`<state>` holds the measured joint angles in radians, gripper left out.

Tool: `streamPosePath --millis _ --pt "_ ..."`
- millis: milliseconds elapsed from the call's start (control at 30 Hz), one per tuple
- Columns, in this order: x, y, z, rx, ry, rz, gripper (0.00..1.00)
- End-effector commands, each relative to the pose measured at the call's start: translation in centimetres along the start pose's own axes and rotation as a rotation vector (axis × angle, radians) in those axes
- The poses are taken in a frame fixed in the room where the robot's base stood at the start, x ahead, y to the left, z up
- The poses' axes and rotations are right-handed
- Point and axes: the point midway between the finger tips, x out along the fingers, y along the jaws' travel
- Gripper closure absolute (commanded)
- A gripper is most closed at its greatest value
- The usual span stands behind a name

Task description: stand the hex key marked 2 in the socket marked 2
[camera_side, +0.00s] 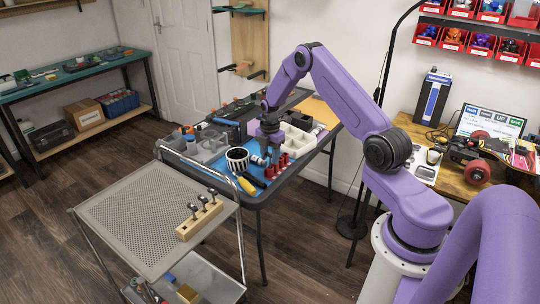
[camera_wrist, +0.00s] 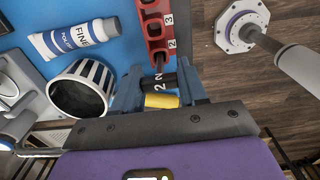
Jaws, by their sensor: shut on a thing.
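The hex key marked 2 (camera_wrist: 161,88) has a black grip with a yellow end and a white 2 on it. My gripper (camera_wrist: 158,92) is shut on this grip, with a blue finger on each side in the wrist view. The key's dark shaft points toward the end of the red socket block (camera_wrist: 153,28), beside the label 2; a label 3 is further along. I cannot tell whether the tip is in the socket. In the side view, my gripper (camera_side: 269,143) is over the red sockets (camera_side: 277,166) on the blue mat; the key is not clear there.
A striped cup (camera_wrist: 82,88) stands left of my gripper, with a polish tube (camera_wrist: 75,38) beyond it. In the side view, a yellow-handled tool (camera_side: 247,186) lies near the table's front edge. A wooden block with knobs (camera_side: 199,219) stands on the perforated cart (camera_side: 135,215).

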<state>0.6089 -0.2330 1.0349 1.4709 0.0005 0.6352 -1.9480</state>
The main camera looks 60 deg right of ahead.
Motion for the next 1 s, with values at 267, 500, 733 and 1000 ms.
streamPosePath --millis 267,500,733,1000 --pt "0.13 0.01 0.00 0.000 0.000 0.000 0.88" --pt "0.62 0.03 0.02 0.000 0.000 0.001 0.88" --pt "0.67 0.04 0.01 0.000 0.000 0.001 0.88" --pt "0.66 0.03 0.00 0.000 0.000 0.000 0.28"
